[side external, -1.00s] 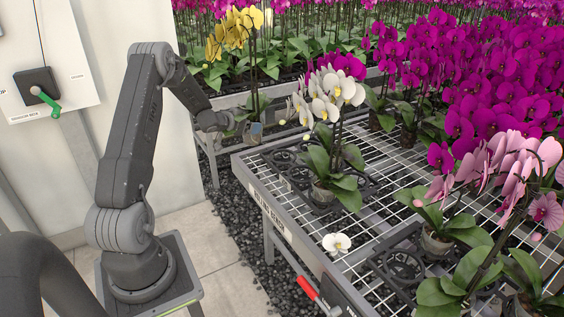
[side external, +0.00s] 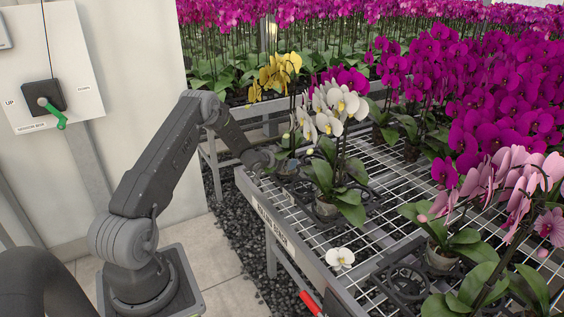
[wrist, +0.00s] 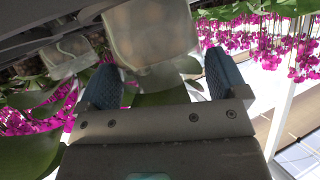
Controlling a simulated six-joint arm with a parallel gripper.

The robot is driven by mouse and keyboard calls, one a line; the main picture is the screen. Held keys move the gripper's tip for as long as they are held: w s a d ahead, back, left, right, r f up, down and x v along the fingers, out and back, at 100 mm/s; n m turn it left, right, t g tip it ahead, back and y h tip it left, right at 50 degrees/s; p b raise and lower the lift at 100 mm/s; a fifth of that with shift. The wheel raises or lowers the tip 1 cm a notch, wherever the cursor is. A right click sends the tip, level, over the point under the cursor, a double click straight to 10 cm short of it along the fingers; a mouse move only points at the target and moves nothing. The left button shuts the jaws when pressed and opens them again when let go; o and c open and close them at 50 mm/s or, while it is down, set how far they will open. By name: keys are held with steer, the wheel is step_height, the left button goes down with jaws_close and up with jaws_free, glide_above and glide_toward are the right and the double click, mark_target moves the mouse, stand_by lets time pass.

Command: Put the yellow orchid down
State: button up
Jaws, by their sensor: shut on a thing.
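The yellow orchid (side external: 276,76) has a spray of yellow blooms, seen behind the white orchid (side external: 328,180) in the side external view. My gripper (side external: 278,164) is at the far left corner of the wire bench (side external: 310,228). In the wrist view, my gripper (wrist: 163,82) has its two dark pads at either side of a clear pot (wrist: 150,32), shut on it. The pot's underside is hidden in the side external view, so I cannot tell whether it touches the bench or a holder.
The potted white orchid stands close on the right of my gripper. Black ring holders (side external: 400,282) sit on the bench. A loose white bloom (side external: 340,257) lies near the front edge. Pink (side external: 510,180) and magenta orchids (side external: 500,120) crowd the right side.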

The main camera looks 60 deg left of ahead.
steer(key=shift+a+f, duration=0.1)
steer(key=shift+f, duration=0.3)
steer(key=shift+f, duration=0.15)
steer(key=o, duration=0.9)
steer(key=shift+f, duration=0.15)
steer(key=v, duration=1.2)
